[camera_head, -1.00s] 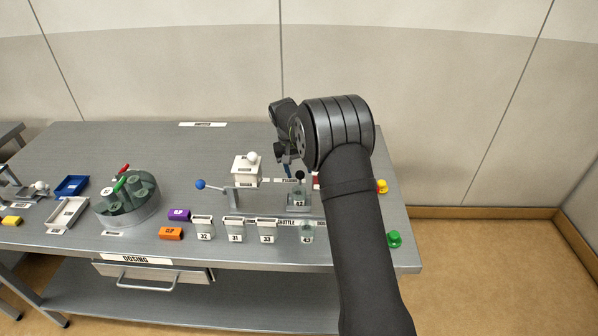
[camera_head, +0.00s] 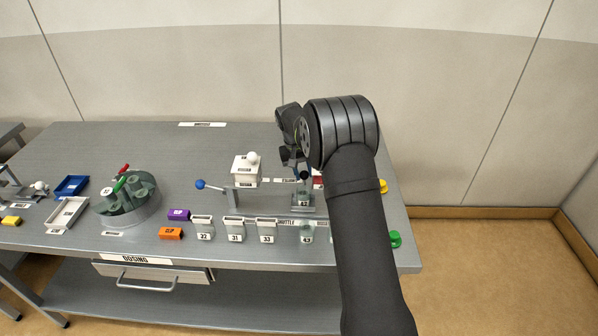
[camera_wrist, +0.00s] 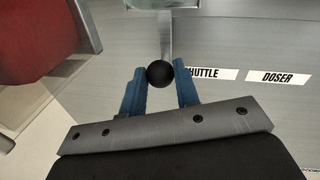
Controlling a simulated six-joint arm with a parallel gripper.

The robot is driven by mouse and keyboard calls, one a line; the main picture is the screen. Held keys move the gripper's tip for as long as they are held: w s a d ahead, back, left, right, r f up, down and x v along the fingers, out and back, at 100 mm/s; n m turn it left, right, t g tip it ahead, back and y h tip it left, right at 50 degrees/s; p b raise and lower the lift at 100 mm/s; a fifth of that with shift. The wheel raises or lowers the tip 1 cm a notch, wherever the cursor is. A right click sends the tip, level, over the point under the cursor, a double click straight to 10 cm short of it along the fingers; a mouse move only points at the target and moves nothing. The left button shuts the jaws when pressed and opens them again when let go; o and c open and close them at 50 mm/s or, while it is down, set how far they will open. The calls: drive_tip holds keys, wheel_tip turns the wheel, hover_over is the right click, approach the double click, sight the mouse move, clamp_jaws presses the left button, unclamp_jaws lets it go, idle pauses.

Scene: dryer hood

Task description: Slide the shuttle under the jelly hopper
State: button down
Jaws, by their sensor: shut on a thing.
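My gripper (camera_wrist: 160,82) has its two blue fingers closed around a black ball knob (camera_wrist: 160,73) in the wrist view. The knob is on a thin metal bar that runs up to a pale, clear block at the top edge. In the head view my gripper (camera_head: 300,172) is over the shuttle (camera_head: 303,208), a metal carriage bearing a clear cup with a number label. A white hopper (camera_head: 246,172) with a white ball stands left of the shuttle. A red hopper-like body (camera_wrist: 38,40) is at the wrist view's upper left, mostly hidden by my arm in the head view. I cannot read which is jelly.
A green button (camera_head: 395,239) and a yellow one (camera_head: 383,186) are at the right edge. The back of the table is clear.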

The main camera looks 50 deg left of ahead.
drive_tip(key=shift+w+d, duration=0.8)
drive_tip(key=shift+w, duration=0.05)
drive_tip(key=c, duration=1.1)
unclamp_jaws()
drive_tip(key=shift+r, duration=0.1)
wheel_tip(320, 180, up, 17)
drive_tip(key=s+a, duration=0.2)
drive_tip(key=s, duration=0.1)
